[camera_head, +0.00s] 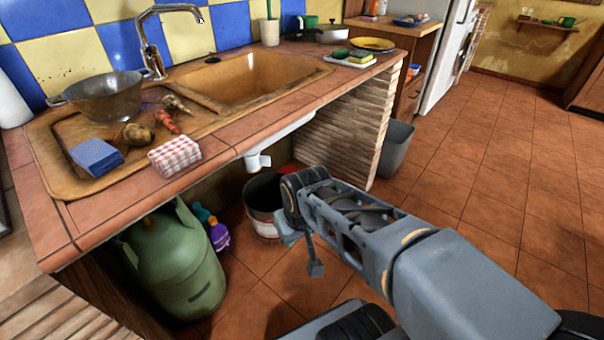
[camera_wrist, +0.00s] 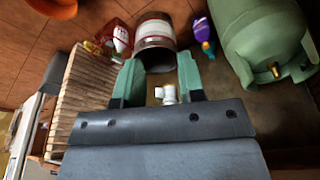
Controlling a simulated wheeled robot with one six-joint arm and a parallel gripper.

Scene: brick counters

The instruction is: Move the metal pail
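The metal pail (camera_head: 266,229) stands on the floor under the sink counter in the head view, dark inside with a red and white band. Part of it is hidden behind my arm. In the wrist view the pail (camera_wrist: 154,29) shows at top centre, its dark mouth towards me. My gripper (camera_wrist: 158,63) is open, its two green fingers apart with the pail's rim showing between their tips. I cannot tell whether they touch it. In the head view my gripper (camera_head: 303,252) is at the pail's front right, partly hidden by my arm.
A green gas cylinder (camera_head: 176,262) and purple bottle (camera_head: 219,237) stand left of the pail. A white drain pipe (camera_head: 257,160) hangs above. A brick wall (camera_head: 345,138) closes the right side, with a grey bin (camera_head: 396,145) beyond. Floor at right is clear.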

